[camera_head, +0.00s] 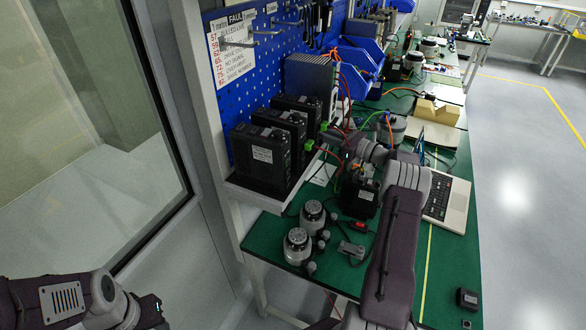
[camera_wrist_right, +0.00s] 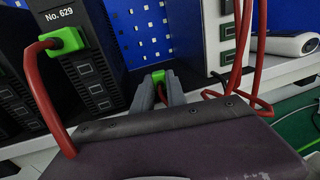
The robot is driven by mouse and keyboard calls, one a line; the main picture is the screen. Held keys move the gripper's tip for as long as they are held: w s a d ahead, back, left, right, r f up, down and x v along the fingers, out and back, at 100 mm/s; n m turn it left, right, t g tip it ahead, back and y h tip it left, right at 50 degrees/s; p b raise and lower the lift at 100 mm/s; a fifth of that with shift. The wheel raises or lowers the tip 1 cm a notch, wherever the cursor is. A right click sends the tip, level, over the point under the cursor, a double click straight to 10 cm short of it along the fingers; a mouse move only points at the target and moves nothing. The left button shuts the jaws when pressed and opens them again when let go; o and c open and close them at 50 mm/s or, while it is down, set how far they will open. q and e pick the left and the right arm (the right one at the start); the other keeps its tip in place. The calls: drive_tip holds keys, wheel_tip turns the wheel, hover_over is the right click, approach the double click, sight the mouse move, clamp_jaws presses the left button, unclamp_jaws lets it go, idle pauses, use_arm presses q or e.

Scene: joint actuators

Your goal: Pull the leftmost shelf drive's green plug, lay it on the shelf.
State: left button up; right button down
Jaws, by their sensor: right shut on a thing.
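Three black drives stand side by side on the white shelf (camera_head: 254,191). The leftmost drive (camera_head: 262,160) is nearest me in the head view, and no green plug shows on its visible side. A green plug with a red cable is in the drive marked No. 629 (camera_wrist_right: 85,65); this plug shows in the wrist view (camera_wrist_right: 68,40). My right gripper (camera_wrist_right: 159,90) is shut on another green plug (camera_wrist_right: 158,76), right of that drive, at the shelf's front edge. I cannot tell whether the held plug touches the shelf.
A grey unit (camera_head: 312,78) with red cables stands right of the drives. A blue pegboard (camera_head: 235,70) rises behind. Shelf space between the drives and grey unit is narrow.

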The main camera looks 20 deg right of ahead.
drive_tip(key=c, duration=1.3)
unclamp_jaws()
drive_tip(key=b+v, duration=0.1)
drive_tip(key=v, duration=0.8)
drive_tip(key=shift+b, duration=0.3)
